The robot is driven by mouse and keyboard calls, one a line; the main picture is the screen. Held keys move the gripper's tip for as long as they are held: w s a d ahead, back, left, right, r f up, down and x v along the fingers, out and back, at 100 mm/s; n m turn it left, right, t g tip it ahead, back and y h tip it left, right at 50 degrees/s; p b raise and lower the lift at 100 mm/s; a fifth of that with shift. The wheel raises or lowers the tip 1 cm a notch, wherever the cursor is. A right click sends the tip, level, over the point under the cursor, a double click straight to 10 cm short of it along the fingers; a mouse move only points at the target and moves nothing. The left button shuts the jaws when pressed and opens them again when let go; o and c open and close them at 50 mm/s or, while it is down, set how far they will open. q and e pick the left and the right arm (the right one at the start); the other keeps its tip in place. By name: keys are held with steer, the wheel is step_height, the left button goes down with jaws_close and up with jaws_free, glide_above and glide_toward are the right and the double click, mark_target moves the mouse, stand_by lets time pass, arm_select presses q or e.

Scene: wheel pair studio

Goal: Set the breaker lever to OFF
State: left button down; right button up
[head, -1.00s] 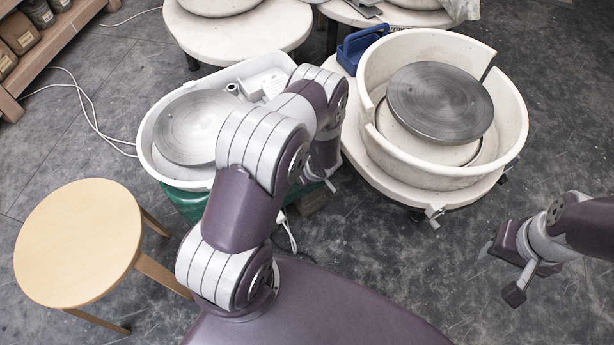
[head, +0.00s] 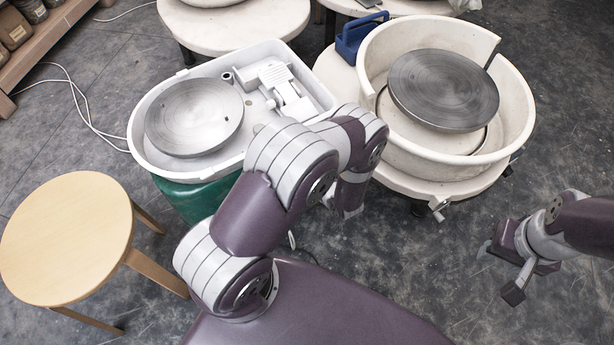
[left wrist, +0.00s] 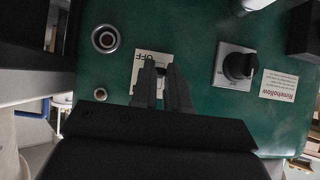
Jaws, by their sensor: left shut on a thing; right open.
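In the left wrist view a white breaker plate (left wrist: 141,63) marked OFF sits on the green wheel housing (left wrist: 195,40). My left gripper (left wrist: 164,72) is in front of this plate, its two fingers close together on the small dark breaker lever between the tips. The fingers cover most of the lever and part of the plate, so I cannot tell the lever's setting. In the head view the green housing (head: 195,200) shows under the white splash pan, and my left arm hides the panel. My right gripper (head: 500,273) is open and empty over the floor at the right.
Beside the plate are a black rotary knob (left wrist: 240,66), a round metal-rimmed fitting (left wrist: 105,39) and a paper label (left wrist: 279,84). In the head view a wooden stool (head: 65,235) stands at left and a second wheel (head: 445,90) at right. Grey floor is clear at lower right.

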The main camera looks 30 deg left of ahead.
arm_select(q)
steer(key=shift+f+t+y+b, duration=0.65)
steer(key=shift+y+b, duration=0.75)
steer(key=shift+b, duration=0.35)
arm_select(e)
steer(key=shift+f, duration=2.1)
arm_select(q)
steer(key=c, duration=1.1)
jaws_free()
steer(key=shift+p+v, duration=1.85)
steer(key=shift+v, duration=4.55)
arm_select(e)
steer(key=shift+r, duration=1.85)
